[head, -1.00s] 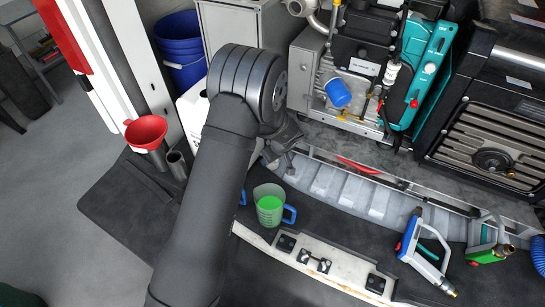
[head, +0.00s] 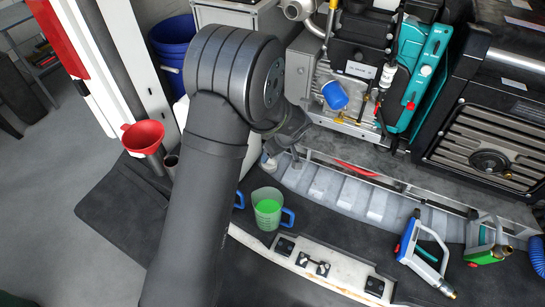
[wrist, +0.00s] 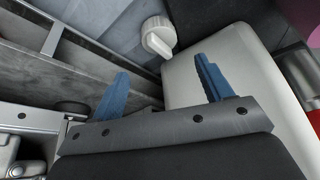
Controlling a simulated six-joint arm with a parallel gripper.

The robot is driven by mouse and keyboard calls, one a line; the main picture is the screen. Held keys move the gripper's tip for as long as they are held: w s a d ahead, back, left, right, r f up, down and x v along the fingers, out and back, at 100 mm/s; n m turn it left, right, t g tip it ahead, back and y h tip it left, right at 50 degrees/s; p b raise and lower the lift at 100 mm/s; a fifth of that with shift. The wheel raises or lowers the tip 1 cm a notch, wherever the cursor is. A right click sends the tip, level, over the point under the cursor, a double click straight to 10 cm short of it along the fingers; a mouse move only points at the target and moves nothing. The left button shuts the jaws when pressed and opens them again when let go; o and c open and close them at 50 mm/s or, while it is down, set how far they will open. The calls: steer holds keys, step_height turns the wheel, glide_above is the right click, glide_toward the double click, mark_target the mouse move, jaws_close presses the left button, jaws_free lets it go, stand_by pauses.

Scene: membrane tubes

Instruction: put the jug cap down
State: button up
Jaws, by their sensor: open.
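The jug cap (wrist: 157,36), a pale round cap with a ribbed knob, shows at the top middle of the wrist view. It is beyond the blue fingertips of my gripper (wrist: 162,72), against the edge of a white jug (wrist: 225,75). I cannot tell whether it rests on the jug or on something beside it. The fingers are spread wide with nothing between them. In the head view my dark arm hides most of the jug, and I cannot make out the cap.
A measuring cup with green liquid (head: 268,210) stands right of my arm. A ribbed grey ledge (head: 345,188) runs behind it. A red funnel (head: 143,135) is at left, a blue bucket (head: 174,50) behind. A machine with a blue-capped filter (head: 336,94) stands close to my wrist.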

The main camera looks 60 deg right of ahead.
mark_target(270, 160)
steer(key=v, duration=0.3)
steer(key=shift+s+r, duration=0.1)
steer(key=shift+r, duration=0.15)
steer(key=x, duration=1.2)
steer(key=shift+r, duration=1.15)
steer(key=shift+f, duration=0.15)
